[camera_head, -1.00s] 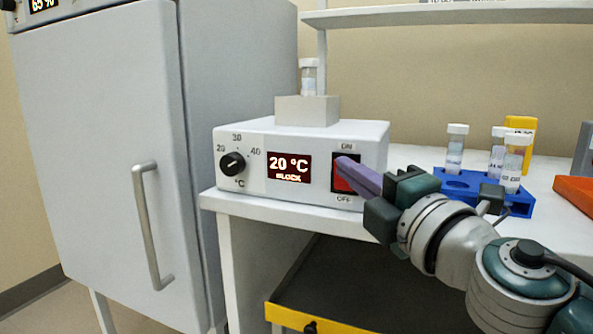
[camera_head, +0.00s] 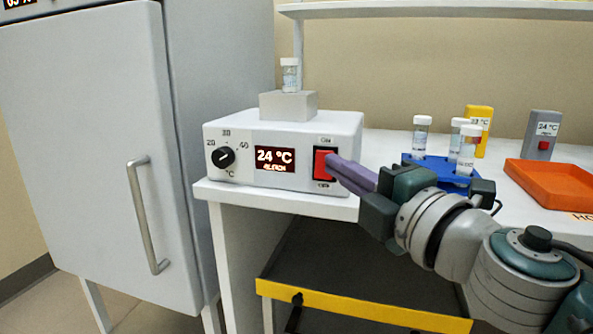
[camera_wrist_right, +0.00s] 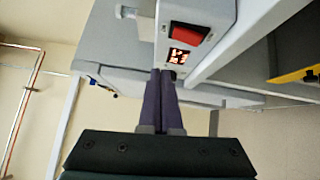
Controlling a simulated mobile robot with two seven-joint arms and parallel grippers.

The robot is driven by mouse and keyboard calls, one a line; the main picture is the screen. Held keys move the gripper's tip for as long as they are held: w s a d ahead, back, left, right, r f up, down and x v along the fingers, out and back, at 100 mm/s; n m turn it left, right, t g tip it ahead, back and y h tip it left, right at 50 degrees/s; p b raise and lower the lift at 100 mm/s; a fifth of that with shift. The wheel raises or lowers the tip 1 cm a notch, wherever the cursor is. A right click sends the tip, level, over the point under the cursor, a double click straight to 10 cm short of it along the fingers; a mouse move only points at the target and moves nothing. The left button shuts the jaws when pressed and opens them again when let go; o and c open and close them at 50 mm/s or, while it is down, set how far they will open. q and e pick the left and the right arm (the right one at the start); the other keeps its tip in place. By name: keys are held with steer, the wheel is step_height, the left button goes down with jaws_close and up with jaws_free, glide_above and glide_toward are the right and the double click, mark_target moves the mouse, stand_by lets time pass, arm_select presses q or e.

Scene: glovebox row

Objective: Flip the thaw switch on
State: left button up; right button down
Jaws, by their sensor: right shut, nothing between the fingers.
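The white thaw unit (camera_head: 290,179) stands on the bench edge. Its red rocker switch (camera_head: 321,162) sits on the front panel between ON above and OFF below; it also shows in the right wrist view (camera_wrist_right: 188,33). The lit display (camera_head: 275,159) reads 24 °C. My right gripper (camera_head: 332,164) is shut and empty, its purple fingertips in front of the switch's right side and hiding part of it. Whether they touch it I cannot tell. In the right wrist view the shut fingertips (camera_wrist_right: 162,72) lie below the display. My left gripper is not in view.
A vial (camera_head: 290,76) stands in the grey block (camera_head: 288,106) on the unit. A blue rack (camera_head: 447,178) with several vials and an orange tray (camera_head: 555,185) are to the right. A tall cabinet (camera_head: 80,130) stands left. A yellow-edged shelf (camera_head: 370,311) lies below.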

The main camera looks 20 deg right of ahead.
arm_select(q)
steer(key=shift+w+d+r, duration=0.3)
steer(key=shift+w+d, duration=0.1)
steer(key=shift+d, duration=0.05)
arm_select(e)
steer(key=s+d+r, duration=0.1)
steer(key=s, duration=0.4)
steer(key=shift+s+d, duration=0.35)
steer(key=shift+d, duration=0.05)
steer(key=s+d+r+m+g+h+p, duration=0.45)
steer(key=d+r+m+h+p, duration=0.2)
steer(key=m+p, duration=0.6)
steer(key=s+a+m+g+y+p, duration=0.1)
steer(key=s+a+m+g+p, duration=0.3)
steer(key=s, duration=0.5)
steer(key=s+a+m+g+y+p, duration=0.2)
steer(key=s+a+m+g+p, duration=0.1)
steer(key=s+g+p, duration=0.5)
arm_select(q)
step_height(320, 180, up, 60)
steer(key=p, duration=3.5)
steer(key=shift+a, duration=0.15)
arm_select(e)
step_height(320, 180, up, 38)
steer(key=s+t, duration=0.1)
steer(key=s, duration=0.1)
steer(key=shift+a+f+t, duration=0.15)
steer(key=shift+f+t, duration=0.1)
steer(key=shift+t, duration=0.1)
